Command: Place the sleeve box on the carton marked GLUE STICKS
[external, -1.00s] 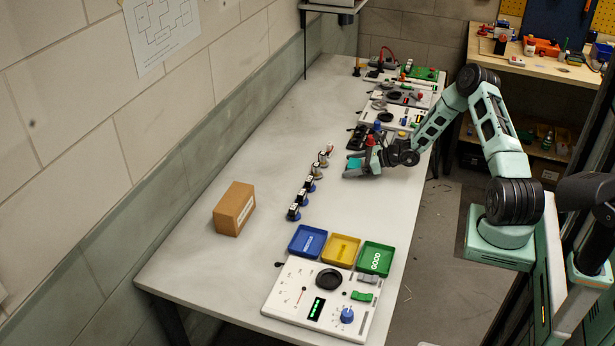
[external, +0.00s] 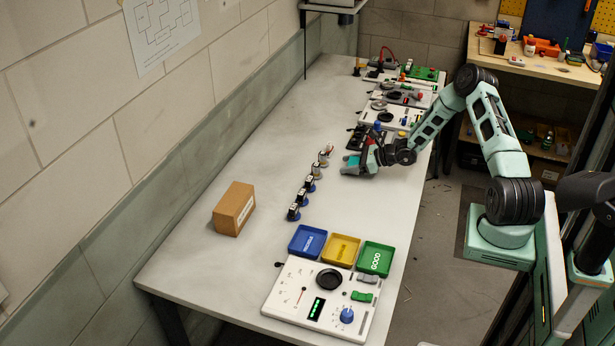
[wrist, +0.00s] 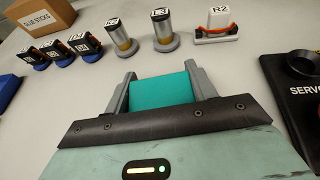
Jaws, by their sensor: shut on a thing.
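The sleeve box is a teal block (wrist: 160,91) between the two grey fingers of my gripper (wrist: 160,80) in the wrist view. The gripper is shut on its sides. In the external view the sleeve box (external: 353,160) shows only as a small teal patch at my gripper (external: 350,164), low over the bench's right side. I cannot tell whether it touches the bench. The brown carton (external: 234,209) stands apart, at the bench's left. In the wrist view the carton (wrist: 40,18), at the top left, shows its GLUE STICKS label; its top edge is cut off.
A row of small labelled parts (external: 309,184) stands between my gripper and the carton. Blue (external: 307,241), yellow and green trays and a white panel (external: 285,303) are at the front. Devices line the back right. Bench around the carton is clear.

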